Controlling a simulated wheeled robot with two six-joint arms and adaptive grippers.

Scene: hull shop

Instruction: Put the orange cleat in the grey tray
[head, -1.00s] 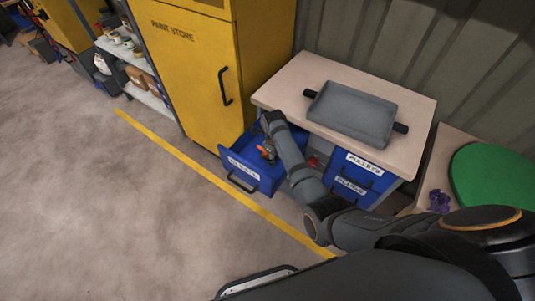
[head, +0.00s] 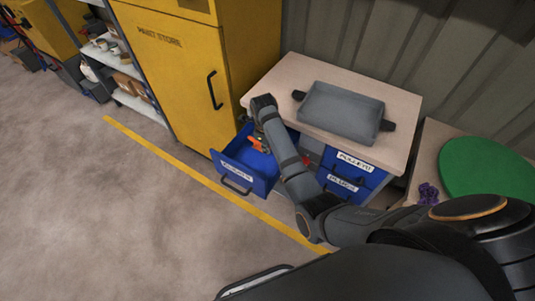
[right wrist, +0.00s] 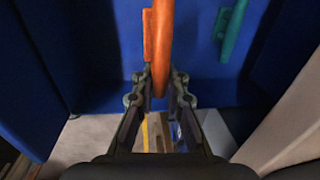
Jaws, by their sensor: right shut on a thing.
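My right gripper (right wrist: 160,88) is shut on the orange cleat (right wrist: 161,45), with its fingers on both sides of the cleat's lower end in the right wrist view. In the head view the orange cleat (head: 257,143) shows beside my right wrist, over the open blue drawer (head: 236,179). The arm partly hides the gripper there. The grey tray (head: 342,112) with dark handles lies on the pale worktop, to the right of my gripper, and looks empty. My left gripper is not in view.
A teal thing (right wrist: 232,28) shows against the blue drawer in the right wrist view. A yellow paint cabinet (head: 190,75) stands left of the workbench (head: 400,103). Closed blue drawers (head: 346,171) are below the tray. A green disc (head: 490,170) lies on the right-hand table.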

